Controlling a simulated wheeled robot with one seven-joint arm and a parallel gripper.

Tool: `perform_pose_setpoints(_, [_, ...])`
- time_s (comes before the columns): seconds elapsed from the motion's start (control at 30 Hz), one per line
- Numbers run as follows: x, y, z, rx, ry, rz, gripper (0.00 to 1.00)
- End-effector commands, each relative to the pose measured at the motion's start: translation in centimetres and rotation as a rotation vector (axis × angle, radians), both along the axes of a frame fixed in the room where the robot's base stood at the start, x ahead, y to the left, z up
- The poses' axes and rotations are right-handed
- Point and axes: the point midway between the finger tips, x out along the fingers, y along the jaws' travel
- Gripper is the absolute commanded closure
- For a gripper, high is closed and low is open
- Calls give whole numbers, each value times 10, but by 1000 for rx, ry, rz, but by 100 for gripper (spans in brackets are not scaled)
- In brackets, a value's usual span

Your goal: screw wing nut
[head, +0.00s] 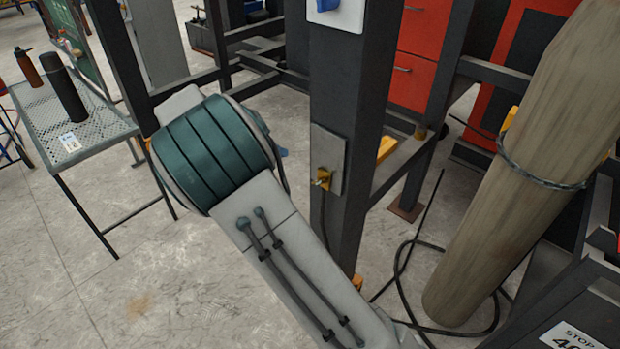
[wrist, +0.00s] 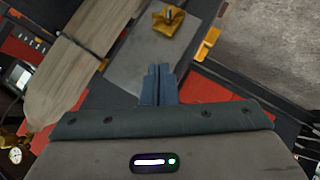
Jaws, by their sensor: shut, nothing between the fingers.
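The brass-yellow wing nut (head: 322,178) sits on a short bolt on a grey plate (head: 331,150) fixed to a dark upright post (head: 345,90). In the wrist view the wing nut (wrist: 168,19) is at the top, with the bolt end showing in its middle. My gripper (wrist: 159,72) has its blue fingers together and empty. The fingertips point toward the wing nut and are apart from it, below it in the wrist view, over the grey plate (wrist: 150,52). In the head view my arm hides most of the gripper; only a small blue part shows beside the post.
A wooden pole (head: 525,180) with a wire loop leans at the right. Black cable (head: 400,262) lies on the floor. A perforated table (head: 95,125) with two bottles stands at the left. Dark frame beams surround the post. The floor at lower left is clear.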

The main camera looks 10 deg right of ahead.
Motion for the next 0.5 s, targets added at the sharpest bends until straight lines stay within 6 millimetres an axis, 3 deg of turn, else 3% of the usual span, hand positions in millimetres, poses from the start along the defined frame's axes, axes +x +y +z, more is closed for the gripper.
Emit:
perform_pose_setpoints(0.17, [3,-10,-9,-11,-8,-4,100])
perform_pose_setpoints(0.5, [9,-66,-50,-9,-5,-5,100])
